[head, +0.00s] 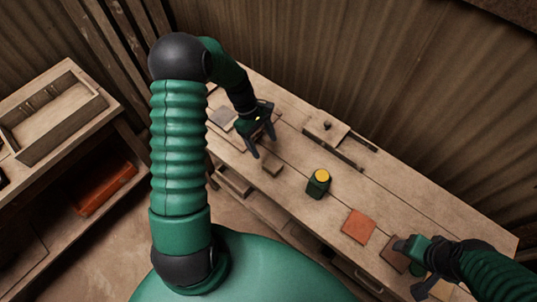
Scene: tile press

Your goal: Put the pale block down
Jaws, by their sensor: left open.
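A small wooden block (272,164), the likeliest pale block, rests on the workbench. My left gripper (264,138) is open above the bench, just behind the block. Its fingers are spread and the block lies apart from them, nearer to me. My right gripper (411,268) is at the bench's near right, its fingers spread beside a dark brown tile (394,254) that it partly hides. I see nothing held in it.
On the bench (440,215) are a green box with a yellow top (318,183), an orange tile (358,226), a grey tile (223,117) and a wooden fixture (326,128). A shelf with a tray (50,120) and red box (103,186) stands left.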

